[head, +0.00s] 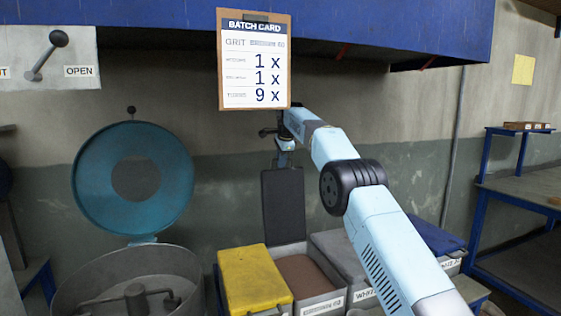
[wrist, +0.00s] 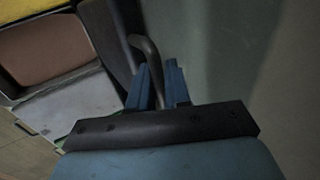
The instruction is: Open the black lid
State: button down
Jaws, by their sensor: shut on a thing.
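The black lid (head: 283,207) stands upright, swung up at the back of a grey bin with brown grit (head: 305,274). My gripper (head: 285,150) is at the lid's upper edge. In the wrist view, the two blue fingers (wrist: 158,92) are shut on the lid's dark curved handle (wrist: 146,52), partly hidden between them. The lid also shows in the wrist view as a dark panel (wrist: 105,38) left of the handle. The open bin's brown contents also show there (wrist: 45,48).
A yellow lid (head: 253,278) is left of the open bin; a grey lid (head: 338,253) and a blue lid (head: 433,236) are to its right. A round teal lid (head: 133,178) stands raised over a drum (head: 95,278). A batch card (head: 254,60) hangs above.

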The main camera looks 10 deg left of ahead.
jog(key=shift+w+d+f, duration=0.15)
jog(key=shift+w+d, duration=0.1)
jog(key=shift+d, duration=0.25)
jog(key=c, duration=1.4)
grip_release()
jog(key=shift+o, duration=0.4)
jog(key=shift+s+a, duration=0.2)
jog(key=shift+a, duration=0.05)
jog(key=shift+s+r, duration=0.2)
jog(key=shift+r, duration=0.2)
jog(key=v, duration=1.3)
jog(key=shift+w+r, duration=0.1)
jog(key=shift+r, duration=0.05)
jog(key=shift+d, duration=0.25)
